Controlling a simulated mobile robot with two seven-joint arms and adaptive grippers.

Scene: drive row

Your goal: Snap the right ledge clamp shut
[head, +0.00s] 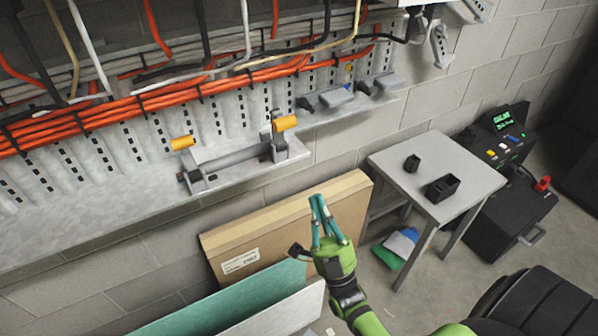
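The right ledge clamp (279,148) sits at the right end of a grey bar on the metal ledge. Its orange handle (285,123) sticks up above its grey body. The left ledge clamp (193,176) is at the bar's other end, with an orange handle (183,142) also raised above it. My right gripper (317,198) is below and to the right of the right clamp, apart from it, fingers pointing up. Its teal fingertips are together with nothing between them. My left gripper is not in view.
Orange cables (150,104) run above the ledge (95,215). Grey brackets (345,97) sit farther right on it. A cardboard box (285,222) and a green panel (225,303) lean below. A small table (436,167) with black containers and a control console (497,138) stand right.

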